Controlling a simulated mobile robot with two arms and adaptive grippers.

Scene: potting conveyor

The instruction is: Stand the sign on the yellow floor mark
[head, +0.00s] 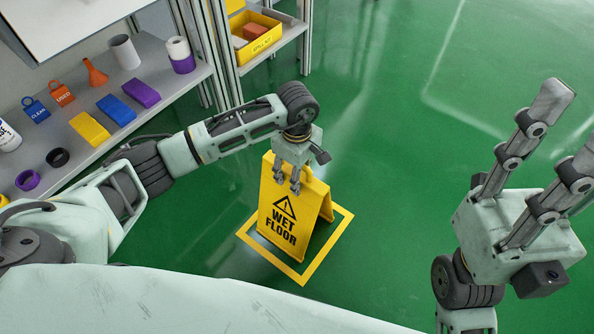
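The yellow wet floor sign (279,222) stands upright as an open A-frame, its printed panel facing the lower left. It is inside the yellow floor mark (325,256), a square outline on the green floor; I cannot tell whether its feet fully touch the floor. My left gripper (287,186) points down at the sign's top edge. Both fingertips show in front of the printed panel with a small gap between them; whether they grip the sign is unclear. My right gripper (580,125) is open and empty at the right, raised away from the sign.
A grey shelf (185,98) at the left holds coloured blocks, rolls, tags and an orange funnel (95,73). A yellow bin (256,42) sits on a rack behind. The green floor (400,120) right of and behind the sign is clear.

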